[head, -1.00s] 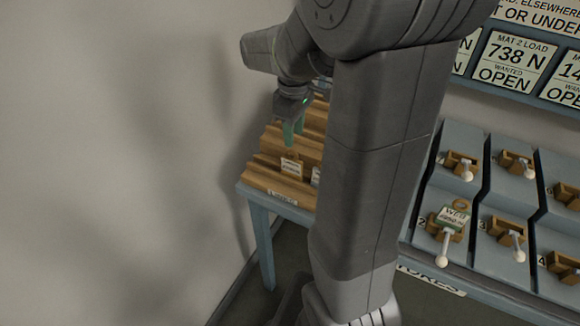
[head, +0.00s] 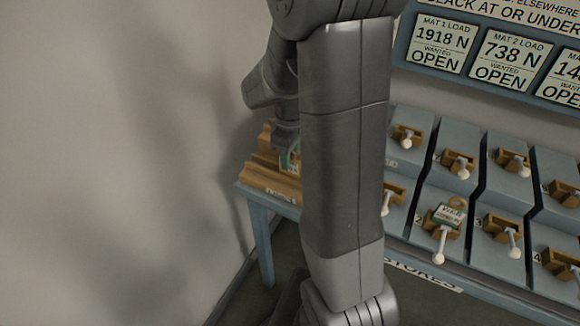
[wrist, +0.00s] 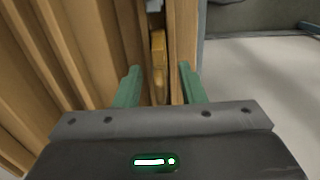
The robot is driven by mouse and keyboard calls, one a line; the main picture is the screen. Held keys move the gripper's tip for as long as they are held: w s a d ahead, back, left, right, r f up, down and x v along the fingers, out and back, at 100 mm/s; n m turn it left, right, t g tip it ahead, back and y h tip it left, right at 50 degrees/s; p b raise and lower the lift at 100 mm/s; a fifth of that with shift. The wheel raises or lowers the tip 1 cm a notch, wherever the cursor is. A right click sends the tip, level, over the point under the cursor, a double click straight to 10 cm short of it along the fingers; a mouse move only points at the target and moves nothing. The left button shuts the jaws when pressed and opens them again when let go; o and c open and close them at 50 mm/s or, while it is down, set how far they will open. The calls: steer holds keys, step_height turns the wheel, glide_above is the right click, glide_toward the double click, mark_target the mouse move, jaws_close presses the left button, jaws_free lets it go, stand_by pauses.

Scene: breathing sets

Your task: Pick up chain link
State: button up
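My gripper (head: 287,152) is low at the wooden stepped rack (head: 268,182) on the left in the head view, partly hidden by my arm. In the wrist view my gripper (wrist: 160,86) has its two green fingers apart. A narrow yellow-brown piece (wrist: 158,50) stands in a slot of the rack between the fingers, with a gap to each of them. I cannot tell for sure whether this piece is the chain link. No other chain link can be made out.
The rack stands on a blue table (head: 262,225) beside a bare wall. A load board (head: 480,50) hangs above.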

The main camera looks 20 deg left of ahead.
jaws_close()
